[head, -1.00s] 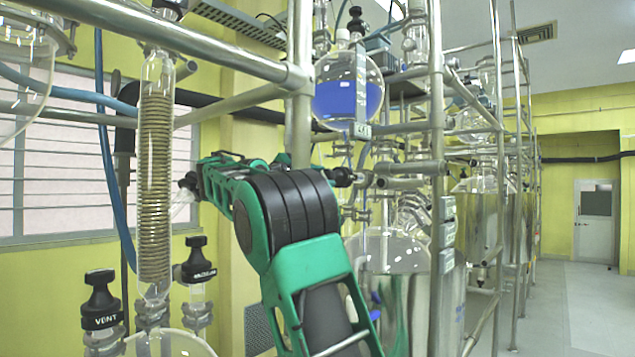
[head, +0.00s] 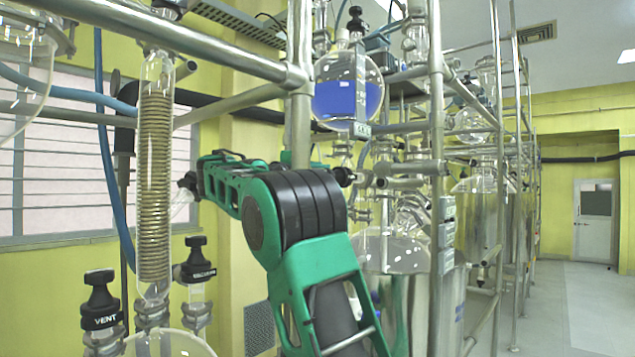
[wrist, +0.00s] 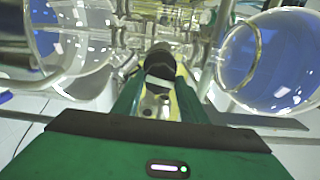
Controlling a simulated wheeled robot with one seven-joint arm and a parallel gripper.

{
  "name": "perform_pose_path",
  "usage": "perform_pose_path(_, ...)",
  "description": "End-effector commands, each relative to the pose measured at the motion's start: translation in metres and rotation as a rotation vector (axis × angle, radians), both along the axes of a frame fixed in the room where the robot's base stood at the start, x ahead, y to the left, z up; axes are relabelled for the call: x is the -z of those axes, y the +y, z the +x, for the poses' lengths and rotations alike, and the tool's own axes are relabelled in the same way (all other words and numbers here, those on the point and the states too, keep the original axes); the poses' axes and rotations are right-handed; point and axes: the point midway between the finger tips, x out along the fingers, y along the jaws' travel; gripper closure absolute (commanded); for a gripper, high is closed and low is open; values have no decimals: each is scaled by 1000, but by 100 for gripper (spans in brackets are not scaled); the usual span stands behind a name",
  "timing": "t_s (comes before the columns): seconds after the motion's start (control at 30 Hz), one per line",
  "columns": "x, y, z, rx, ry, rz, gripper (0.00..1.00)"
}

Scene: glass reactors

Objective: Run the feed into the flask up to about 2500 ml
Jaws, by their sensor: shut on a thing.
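In the head view a round glass flask (head: 347,92), a little over half full of blue liquid, hangs in the steel frame; its volume marks are too small to read. In the wrist view my gripper (wrist: 160,82) is shut on a black knob (wrist: 160,58), with a finger on each side. Rounded glass with blue in it shows on the left (wrist: 68,45) and on the right (wrist: 270,62) of the knob. I cannot tell which valve the gripped knob is on.
A coil condenser (head: 155,185) and a black VENT knob (head: 101,300) stand at the left. A glass-topped vessel (head: 395,250) is behind my arm. Steel rails (head: 300,120) cross close by. The floor (head: 575,310) at the right is clear.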

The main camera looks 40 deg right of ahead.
Motion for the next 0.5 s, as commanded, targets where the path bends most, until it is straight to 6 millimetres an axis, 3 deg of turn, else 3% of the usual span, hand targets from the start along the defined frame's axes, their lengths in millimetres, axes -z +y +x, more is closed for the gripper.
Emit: perform_pose_path(0.5, 3, 3, 4, -7, -57, 10, 84)
